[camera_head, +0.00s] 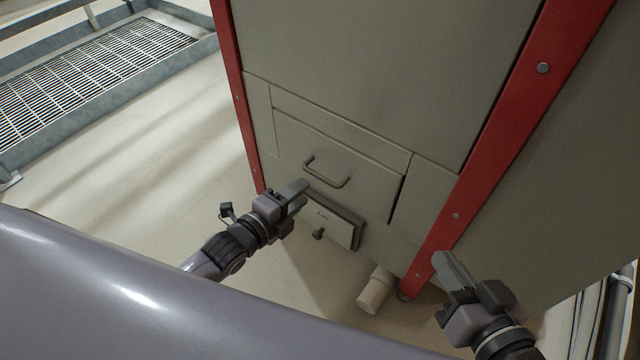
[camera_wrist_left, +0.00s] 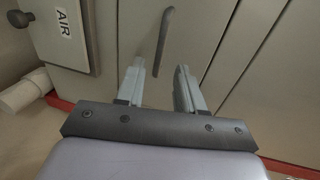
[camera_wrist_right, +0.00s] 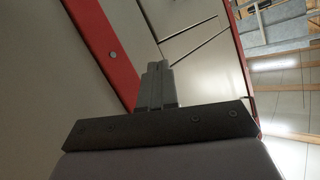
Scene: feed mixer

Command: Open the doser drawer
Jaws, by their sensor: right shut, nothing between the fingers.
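The doser drawer (camera_head: 370,185) is a grey-beige front panel low on the cabinet, with a dark gap along its right edge. It looks about flush with the panels around it. Its bar handle (camera_head: 327,179) is dark and curved; in the left wrist view the handle (camera_wrist_left: 163,40) lies just beyond the fingertips. My left gripper (camera_head: 299,190) is open and empty, just below and left of the handle; its two fingers (camera_wrist_left: 162,70) stand apart. My right gripper (camera_head: 442,260) is shut and empty near the red corner post; its fingers (camera_wrist_right: 156,70) are together.
An AIR box (camera_head: 335,222) with a dark knob sits below the drawer, close to my left gripper. A red post (camera_head: 480,170) edges the cabinet on the right. A beige pipe stub (camera_head: 375,291) sticks out below. Floor (camera_head: 130,170) is clear at left, before a metal grating (camera_head: 90,75).

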